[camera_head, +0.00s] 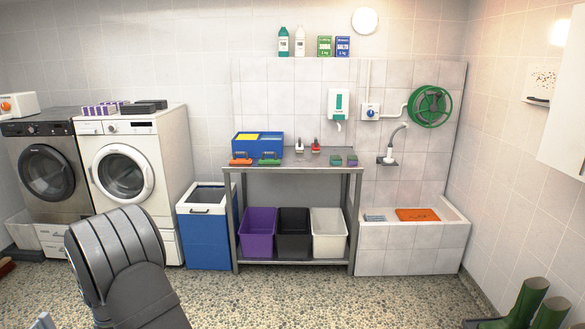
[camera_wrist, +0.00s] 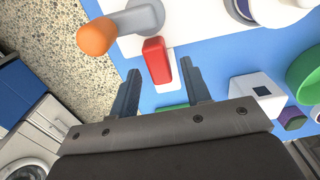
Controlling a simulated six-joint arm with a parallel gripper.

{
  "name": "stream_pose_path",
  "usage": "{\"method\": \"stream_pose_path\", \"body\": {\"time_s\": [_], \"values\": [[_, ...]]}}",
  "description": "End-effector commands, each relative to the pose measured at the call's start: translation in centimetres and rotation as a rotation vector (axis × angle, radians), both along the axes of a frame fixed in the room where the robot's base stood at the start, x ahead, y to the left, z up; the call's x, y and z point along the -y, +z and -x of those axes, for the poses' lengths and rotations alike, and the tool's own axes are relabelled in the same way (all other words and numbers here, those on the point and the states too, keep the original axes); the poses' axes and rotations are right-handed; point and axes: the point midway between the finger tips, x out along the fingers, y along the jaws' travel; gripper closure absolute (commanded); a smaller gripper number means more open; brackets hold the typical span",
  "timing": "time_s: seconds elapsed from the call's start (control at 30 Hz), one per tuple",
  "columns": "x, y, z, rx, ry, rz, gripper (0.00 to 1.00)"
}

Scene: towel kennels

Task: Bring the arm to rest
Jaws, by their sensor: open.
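My gripper (camera_wrist: 160,67) shows in the wrist view, with its two dark fingers apart and nothing held between them. A strip of something green (camera_wrist: 172,107) shows between the fingers, partly hidden by the gripper body. In the head view a grey part of my arm (camera_head: 115,255) stands at the lower left; my fingers are not clearly seen there.
In the wrist view, a grey thing with an orange end (camera_wrist: 97,36) is at upper left; a white box (camera_wrist: 257,97) and green round thing (camera_wrist: 305,75) are at right. In the head view, washers (camera_head: 122,175), a metal table (camera_head: 290,172) and a tiled basin (camera_head: 412,250) line the wall.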

Motion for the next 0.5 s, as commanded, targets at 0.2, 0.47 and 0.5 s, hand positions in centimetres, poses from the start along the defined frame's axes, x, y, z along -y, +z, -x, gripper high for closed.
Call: {"method": "stream_pose_path", "body": {"time_s": [0.2,0.47,0.5], "values": [[-0.1,4.0,-0.1,0.004,0.0,-0.004,0.56],[0.0,9.2,-0.1,0.003,0.0,-0.003,0.56],[0.0,10.0,-0.1,0.003,0.0,-0.002,0.56]]}}
